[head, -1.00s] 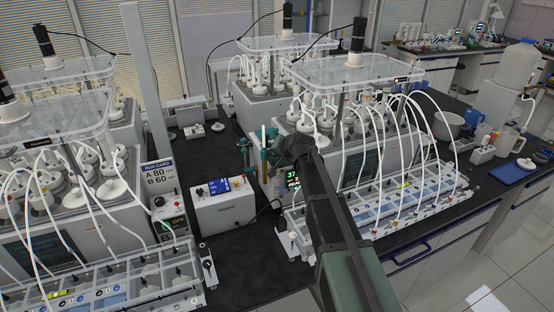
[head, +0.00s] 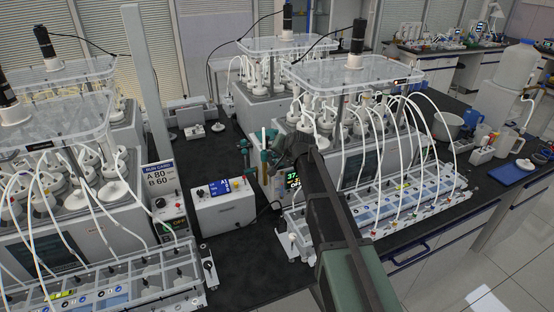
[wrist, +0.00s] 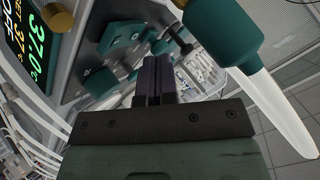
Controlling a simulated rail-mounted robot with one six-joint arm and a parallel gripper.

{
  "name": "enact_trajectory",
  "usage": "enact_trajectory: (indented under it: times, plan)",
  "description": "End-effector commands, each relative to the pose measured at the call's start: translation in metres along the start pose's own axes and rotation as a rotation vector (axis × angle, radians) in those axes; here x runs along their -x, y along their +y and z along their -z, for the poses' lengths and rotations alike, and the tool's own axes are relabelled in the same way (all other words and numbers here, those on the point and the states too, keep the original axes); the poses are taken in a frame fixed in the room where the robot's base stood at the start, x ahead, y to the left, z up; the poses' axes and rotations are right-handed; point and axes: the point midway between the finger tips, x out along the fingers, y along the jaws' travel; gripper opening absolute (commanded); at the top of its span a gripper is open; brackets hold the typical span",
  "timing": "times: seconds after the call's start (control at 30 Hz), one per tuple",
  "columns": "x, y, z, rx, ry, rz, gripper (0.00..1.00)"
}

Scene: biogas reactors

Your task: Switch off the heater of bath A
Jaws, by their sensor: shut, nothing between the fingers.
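The bath on the right (head: 400,155) has a front display (head: 292,180) with green digits. In the wrist view the display (wrist: 35,45) reads 37.0 °C with a 37 °C set value and the white word OFF. In the head view my gripper (head: 285,152) is at this bath's left front corner. No label naming bath A is readable.
A teal fitting with a white tapered tube (wrist: 295,120) is close to the right of my fingers. A brass knob (wrist: 58,16) is at upper left.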

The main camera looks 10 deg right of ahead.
Motion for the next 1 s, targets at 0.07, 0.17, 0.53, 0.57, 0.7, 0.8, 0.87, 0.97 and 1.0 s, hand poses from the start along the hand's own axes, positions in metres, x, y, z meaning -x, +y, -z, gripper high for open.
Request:
enact_trajectory:
  times: [0.07, 0.17, 0.53, 0.57, 0.7, 0.8, 0.87, 0.97, 1.0]
  plan:
    - [0.001, -0.001, 0.001, 0.000, 0.000, 0.000, 0.00]
    - [0.007, -0.005, 0.005, 0.000, 0.000, 0.000, 0.00]
    - [0.034, -0.025, 0.025, 0.000, 0.000, 0.000, 0.00]
    - [0.035, -0.026, 0.026, 0.000, 0.000, 0.000, 0.00]
    - [0.036, -0.026, 0.026, 0.000, 0.000, 0.000, 0.00]
    - [0.035, -0.025, 0.025, 0.000, 0.000, 0.000, 0.00]
    - [0.035, -0.025, 0.025, 0.000, 0.000, 0.000, 0.00]
    - [0.035, -0.023, 0.019, 0.021, -0.033, -0.010, 0.00]
    - [0.038, -0.019, 0.009, 0.049, -0.081, -0.031, 0.00]
